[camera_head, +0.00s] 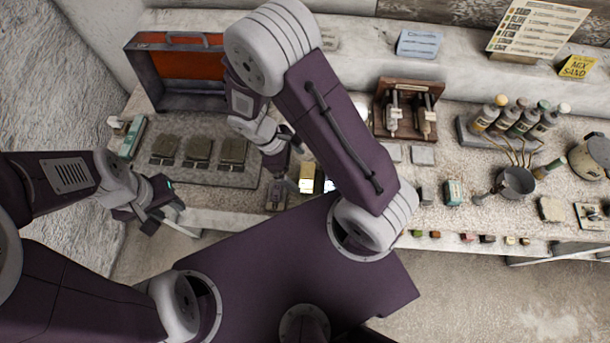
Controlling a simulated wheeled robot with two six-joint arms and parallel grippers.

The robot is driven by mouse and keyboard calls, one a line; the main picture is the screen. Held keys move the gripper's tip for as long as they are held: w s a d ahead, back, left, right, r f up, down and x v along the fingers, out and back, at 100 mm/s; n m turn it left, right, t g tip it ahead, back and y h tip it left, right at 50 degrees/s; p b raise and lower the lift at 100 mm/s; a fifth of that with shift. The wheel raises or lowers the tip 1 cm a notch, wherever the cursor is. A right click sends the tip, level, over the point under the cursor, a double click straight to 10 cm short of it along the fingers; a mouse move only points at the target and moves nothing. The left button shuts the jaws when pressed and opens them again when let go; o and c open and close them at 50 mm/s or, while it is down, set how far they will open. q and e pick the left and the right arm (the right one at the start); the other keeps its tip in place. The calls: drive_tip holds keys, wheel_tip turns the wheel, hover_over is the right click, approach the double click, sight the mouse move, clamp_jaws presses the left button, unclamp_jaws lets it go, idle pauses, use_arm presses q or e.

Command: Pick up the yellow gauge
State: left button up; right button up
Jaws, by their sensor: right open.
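A small block with a pale yellow top (307,171) stands near the front edge of the bench; it may be the yellow gauge, but it is too small to be sure. My left gripper (163,217) hangs over the front edge at the left, away from the block. It looks empty; its jaw opening is unclear.
A tray of dark square blocks (200,150) and an open orange-lined case (180,65) are at the left. Bottles (485,117) and a pot (514,183) stand at the right. Small coloured blocks (436,235) line the front edge. My right arm hides the bench's middle.

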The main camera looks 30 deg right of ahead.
sight(305, 175)
drive_tip(key=x, duration=0.2)
drive_tip(key=shift+w+d+f, duration=0.1)
drive_tip(key=shift+w+f, duration=0.1)
drive_tip(key=shift+f, duration=0.15)
drive_tip(key=x, duration=0.4)
drive_tip(key=shift+s+d+f, duration=0.25)
drive_tip(key=shift+d+f, duration=0.05)
drive_tip(key=shift+w+f, duration=0.1)
drive_tip(key=shift+f, duration=0.1)
drive_tip(key=c, duration=1.5)
